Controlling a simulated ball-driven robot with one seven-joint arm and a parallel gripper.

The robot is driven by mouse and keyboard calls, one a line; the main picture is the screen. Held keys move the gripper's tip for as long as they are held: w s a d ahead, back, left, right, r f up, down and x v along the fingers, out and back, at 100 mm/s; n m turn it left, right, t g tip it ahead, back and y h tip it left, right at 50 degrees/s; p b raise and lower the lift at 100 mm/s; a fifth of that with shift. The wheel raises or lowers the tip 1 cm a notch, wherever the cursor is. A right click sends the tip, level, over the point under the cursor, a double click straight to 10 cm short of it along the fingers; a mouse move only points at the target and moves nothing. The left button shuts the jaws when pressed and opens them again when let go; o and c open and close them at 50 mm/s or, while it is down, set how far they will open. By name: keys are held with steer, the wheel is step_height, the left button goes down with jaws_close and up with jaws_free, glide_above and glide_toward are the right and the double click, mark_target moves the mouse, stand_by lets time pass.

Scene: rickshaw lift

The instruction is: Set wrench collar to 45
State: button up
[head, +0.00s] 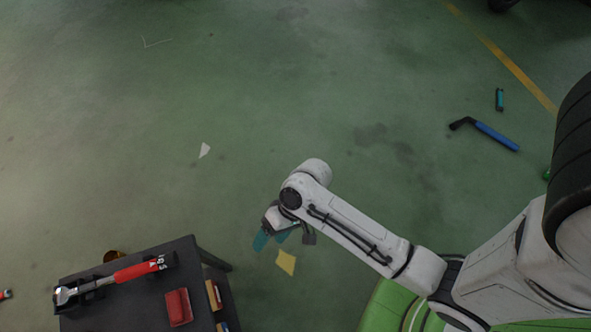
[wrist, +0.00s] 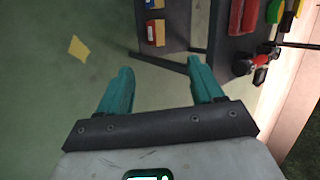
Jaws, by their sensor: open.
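A torque wrench (head: 134,271) with a red grip and a bright metal head lies on the dark cart (head: 120,315) at the lower left of the head view. Its collar end (head: 160,263), at the right, is dark with small white marks too small to read. My gripper (head: 270,240) is open and empty, right of the cart and apart from the wrench. A red and black part (wrist: 262,62) at the upper right there may be the wrench's end.
A red box (head: 179,307) lies on the cart in front of the wrench. Small boxes (head: 214,294) stand on a lower shelf. A yellow sheet (head: 286,262) lies on the floor by my gripper. A blue-handled tool (head: 495,135) lies far right.

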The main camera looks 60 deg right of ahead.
steer(key=s+d+r+n+h+p, duration=0.1)
steer(key=s+d+r+n+h, duration=0.1)
steer(key=d, duration=0.4)
step_height(320, 180, up, 3)
steer(key=shift+s+d+f+n+g+h, duration=0.2)
steer(key=shift+s+n+g+h, duration=0.15)
steer(key=shift+s+h, duration=0.5)
steer(key=shift+w, duration=0.2)
steer(key=s+d+r+n+h+p, duration=0.1)
steer(key=s+d+r+n+h, duration=0.1)
steer(key=d+r, duration=0.4)
steer(key=shift+s+d+r+h+p, duration=0.25)
steer(key=shift+s+r+h, duration=0.35)
steer(key=shift+s+h, duration=0.4)
